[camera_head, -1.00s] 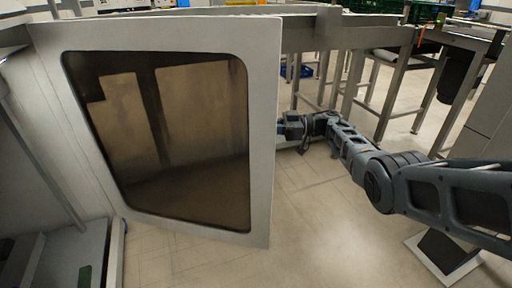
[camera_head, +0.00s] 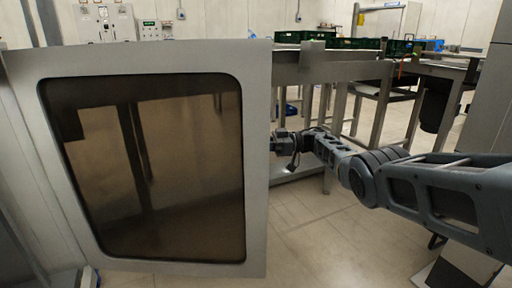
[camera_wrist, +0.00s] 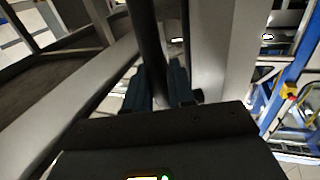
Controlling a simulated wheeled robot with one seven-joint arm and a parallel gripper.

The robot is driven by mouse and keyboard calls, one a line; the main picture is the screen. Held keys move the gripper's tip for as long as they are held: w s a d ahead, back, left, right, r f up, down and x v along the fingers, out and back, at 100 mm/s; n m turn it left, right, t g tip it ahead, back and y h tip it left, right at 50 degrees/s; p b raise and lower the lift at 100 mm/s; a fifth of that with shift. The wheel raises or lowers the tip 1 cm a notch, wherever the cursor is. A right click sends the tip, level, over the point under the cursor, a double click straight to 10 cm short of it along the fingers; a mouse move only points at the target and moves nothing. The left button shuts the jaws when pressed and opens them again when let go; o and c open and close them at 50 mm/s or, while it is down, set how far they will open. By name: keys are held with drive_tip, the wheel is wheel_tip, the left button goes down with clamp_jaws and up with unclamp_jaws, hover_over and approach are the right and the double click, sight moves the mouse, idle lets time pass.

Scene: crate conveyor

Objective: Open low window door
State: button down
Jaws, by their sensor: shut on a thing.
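The low window door (camera_head: 256,170), a light grey frame around a dark tinted pane (camera_head: 150,170), fills the left half of the head view. It stands swung out at an angle, its free edge to the right. My gripper (camera_head: 276,142) is at that free edge, about halfway up, with its fingertips partly hidden by the door. In the wrist view my gripper (camera_wrist: 158,88) has its two dark fingers on either side of a dark upright bar (camera_wrist: 146,30), which looks like the door's handle. The gripper is shut on it.
A metal conveyor frame (camera_head: 330,72) and tables on legs stand behind the door, with green crates (camera_head: 357,43) on top. A grey cabinet (camera_head: 492,105) is at the right edge.

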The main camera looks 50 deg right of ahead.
drive_tip(key=c, duration=1.1)
unclamp_jaws()
drive_tip(key=b+v, duration=0.1)
drive_tip(key=v, duration=0.6)
drive_tip(key=shift+s+d+b, duration=0.25)
drive_tip(key=shift+d+b, duration=0.05)
drive_tip(key=shift+c, duration=0.4)
